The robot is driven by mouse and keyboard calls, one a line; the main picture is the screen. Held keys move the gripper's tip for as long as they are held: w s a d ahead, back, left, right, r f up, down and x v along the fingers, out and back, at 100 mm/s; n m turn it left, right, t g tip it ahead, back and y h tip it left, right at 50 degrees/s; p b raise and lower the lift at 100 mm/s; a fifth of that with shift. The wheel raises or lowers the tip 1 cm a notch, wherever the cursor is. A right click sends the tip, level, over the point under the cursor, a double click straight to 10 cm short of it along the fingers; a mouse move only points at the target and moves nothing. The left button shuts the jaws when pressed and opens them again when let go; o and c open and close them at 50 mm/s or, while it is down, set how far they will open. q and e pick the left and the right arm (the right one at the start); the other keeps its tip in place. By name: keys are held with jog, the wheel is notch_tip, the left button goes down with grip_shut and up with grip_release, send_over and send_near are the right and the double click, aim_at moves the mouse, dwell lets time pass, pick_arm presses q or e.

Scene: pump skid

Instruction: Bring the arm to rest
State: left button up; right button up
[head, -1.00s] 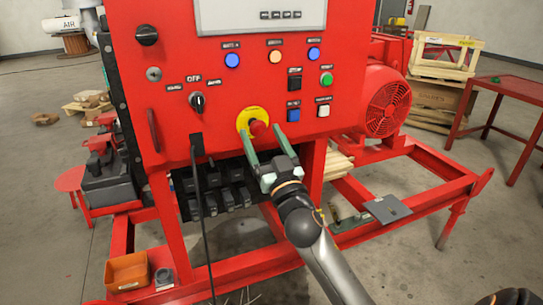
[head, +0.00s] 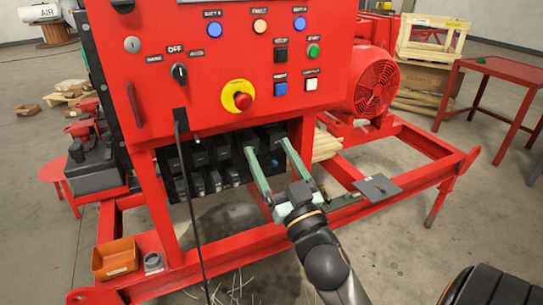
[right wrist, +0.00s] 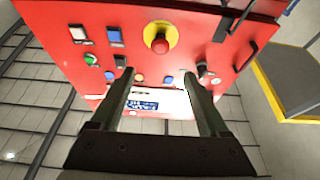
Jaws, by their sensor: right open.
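My right gripper (head: 268,163) is open and empty, its two green fingers apart. In the head view it is below the emergency stop button (head: 243,97), in front of the dark row of parts under the red control panel (head: 215,55). The red button sits on a yellow disc. In the right wrist view the fingers (right wrist: 165,98) point toward the panel, and the emergency stop button (right wrist: 160,44) shows beyond them, apart from the fingers. My left gripper is in neither view.
A black cable (head: 190,210) hangs from the panel left of my right gripper. The red skid frame (head: 405,192) runs below and to the right, with a grey plate (head: 377,188) on it. An orange bin (head: 115,260) sits at lower left. A red table (head: 502,68) stands at right.

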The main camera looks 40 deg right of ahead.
dwell(0.3)
jog(key=a+f+n+g+y+p, duration=0.1)
jog(key=a+f+g+y+p, duration=0.15)
jog(key=f, duration=0.65)
jog(key=a+f+n+g+y+p, duration=0.2)
jog(key=a+f+g, duration=0.2)
jog(key=f, duration=0.5)
jog(key=s+a+f+g+y+p, duration=0.1)
jog(key=s+a+f+g, duration=0.2)
jog(key=s+f, duration=0.4)
jog(key=s+a+f+n+g+y+p, duration=0.1)
jog(key=s+a+f+g+y+p, duration=0.1)
jog(key=s+f, duration=0.5)
notch_tip(320, 180, down, 4)
jog(key=a+g, duration=0.1)
jog(key=a, duration=0.1)
jog(key=shift+s+a+r+n, duration=0.15)
jog(key=shift+s+a+n, duration=0.05)
jog(key=shift+a+n, duration=0.15)
dwell(0.4)
